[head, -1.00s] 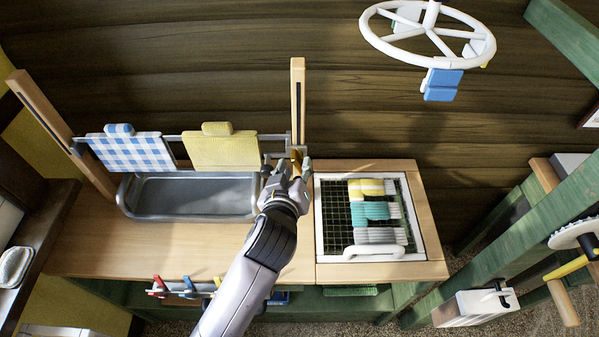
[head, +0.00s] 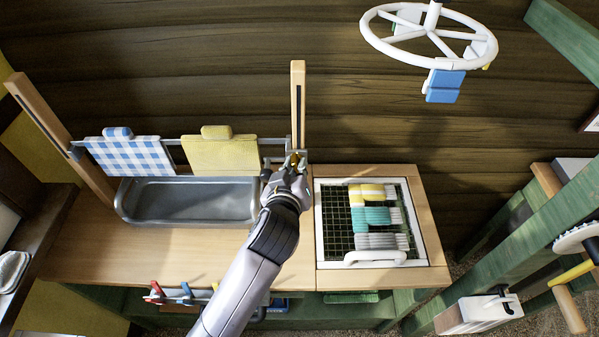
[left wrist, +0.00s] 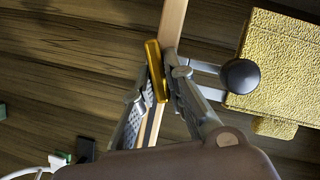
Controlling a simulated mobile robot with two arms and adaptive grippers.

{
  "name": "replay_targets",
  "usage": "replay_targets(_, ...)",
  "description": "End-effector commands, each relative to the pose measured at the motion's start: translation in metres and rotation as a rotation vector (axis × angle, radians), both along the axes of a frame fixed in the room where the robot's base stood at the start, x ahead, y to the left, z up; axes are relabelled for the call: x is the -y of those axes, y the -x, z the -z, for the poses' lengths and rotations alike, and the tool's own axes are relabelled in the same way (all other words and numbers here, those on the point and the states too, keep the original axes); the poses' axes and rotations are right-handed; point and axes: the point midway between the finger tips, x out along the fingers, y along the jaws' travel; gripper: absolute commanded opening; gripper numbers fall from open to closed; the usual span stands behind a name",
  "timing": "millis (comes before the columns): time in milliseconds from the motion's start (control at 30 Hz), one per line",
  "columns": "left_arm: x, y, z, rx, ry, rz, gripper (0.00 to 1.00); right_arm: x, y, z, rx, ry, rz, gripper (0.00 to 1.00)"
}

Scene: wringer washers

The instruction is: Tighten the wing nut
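The wing nut is a brass-yellow bar (left wrist: 156,70) in the left wrist view, in front of the right wooden post (left wrist: 172,22). In the head view only a small bit of it (head: 294,159) shows at the foot of that post. My left gripper (left wrist: 158,78) has one finger on each side of the wing nut, close against it, and looks shut on it. In the head view my left gripper (head: 288,170) covers most of the nut. My right gripper is in neither view.
A metal rail with a blue checked cloth (head: 131,154) and a yellow cloth (head: 221,154) runs left of the post, above a grey tub (head: 190,201). A dark round knob (left wrist: 240,76) sits close by the fingers. A rack of folded cloths (head: 330,244) lies right.

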Motion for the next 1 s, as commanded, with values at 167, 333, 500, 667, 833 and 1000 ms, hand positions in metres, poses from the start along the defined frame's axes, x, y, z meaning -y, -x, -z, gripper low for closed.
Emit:
replay_targets(167, 0.000, 0.000, 0.000, 0.000, 0.000, 0.000, 0.00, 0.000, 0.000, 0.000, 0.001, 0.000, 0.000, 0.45)
replay_targets(333, 0.000, 0.000, 0.000, 0.000, 0.000, 0.000, 0.00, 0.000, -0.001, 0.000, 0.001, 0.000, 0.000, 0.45)
replay_targets(500, 0.000, 0.000, -0.001, -0.001, -0.013, 0.000, 0.00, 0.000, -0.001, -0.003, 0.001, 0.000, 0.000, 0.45)
replay_targets(667, 0.002, 0.000, -0.002, -0.002, -0.084, 0.000, 0.00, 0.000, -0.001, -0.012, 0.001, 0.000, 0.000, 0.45)
replay_targets(833, 0.002, 0.000, -0.002, -0.002, -0.183, 0.000, 0.00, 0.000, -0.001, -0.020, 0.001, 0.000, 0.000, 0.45)
replay_targets(1000, 0.004, 0.000, -0.001, -0.003, -0.301, 0.001, 0.00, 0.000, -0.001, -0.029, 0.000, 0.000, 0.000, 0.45)
